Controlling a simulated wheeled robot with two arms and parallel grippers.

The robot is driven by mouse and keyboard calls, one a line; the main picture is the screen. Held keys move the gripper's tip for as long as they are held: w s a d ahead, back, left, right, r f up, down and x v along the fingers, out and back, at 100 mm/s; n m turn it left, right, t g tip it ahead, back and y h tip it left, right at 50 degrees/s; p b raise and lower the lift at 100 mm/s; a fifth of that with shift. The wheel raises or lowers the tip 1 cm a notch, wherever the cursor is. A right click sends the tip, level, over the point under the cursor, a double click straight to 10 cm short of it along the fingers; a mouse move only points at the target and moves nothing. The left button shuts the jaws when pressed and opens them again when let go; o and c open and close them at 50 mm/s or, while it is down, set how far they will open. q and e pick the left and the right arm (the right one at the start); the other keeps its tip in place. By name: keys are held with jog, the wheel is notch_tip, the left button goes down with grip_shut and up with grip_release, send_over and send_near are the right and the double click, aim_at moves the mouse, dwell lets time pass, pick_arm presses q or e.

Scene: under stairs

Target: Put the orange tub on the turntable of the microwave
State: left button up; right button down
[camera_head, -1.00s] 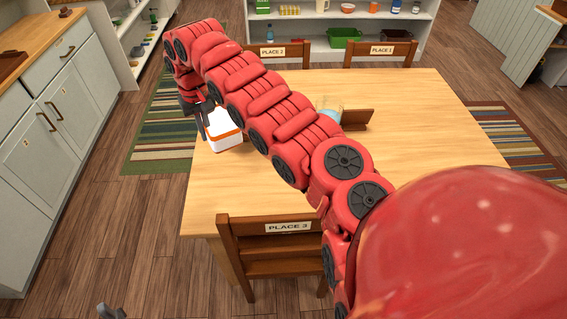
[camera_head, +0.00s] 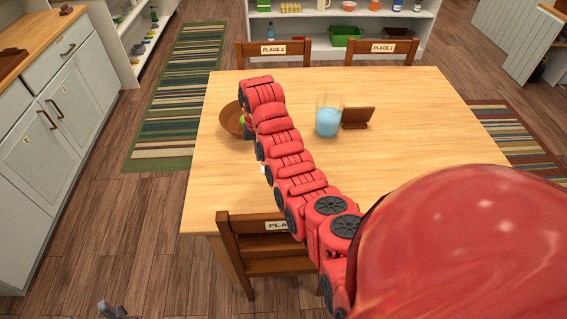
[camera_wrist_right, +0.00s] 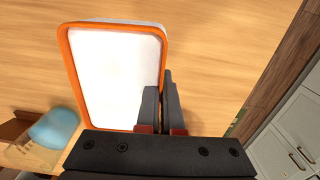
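The orange tub (camera_wrist_right: 115,75) is white with an orange rim and fills the upper left of the right wrist view. My right gripper (camera_wrist_right: 160,100) is closed at its edge, one finger over the white part and one outside the rim. In the head view the red right arm reaches over the table and hides the gripper and nearly all of the tub; only a small white patch shows beside the arm. A small grey tip at the bottom left looks like my left gripper (camera_head: 112,311); its opening is unclear. No microwave is in view.
The wooden table (camera_head: 420,150) holds a brown bowl (camera_head: 231,120) partly behind my arm, a glass with blue liquid (camera_head: 328,118) and a small brown stand (camera_head: 358,117). Chairs stand around it. Grey cabinets (camera_head: 45,140) line the left; the table's right side is clear.

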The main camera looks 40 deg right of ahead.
jog(key=shift+s+d+f+m, duration=0.3)
jog(key=shift+s+d+f, duration=0.75)
jog(key=shift+d+f, duration=0.05)
notch_tip(320, 180, down, 5)
jog(key=shift+s+f+p, duration=0.1)
jog(key=shift+p, duration=0.5)
jog(key=shift+d+f, duration=0.1)
jog(key=shift+f, duration=0.9)
jog(key=shift+f+p, duration=0.35)
jog(key=shift+f, duration=1.1)
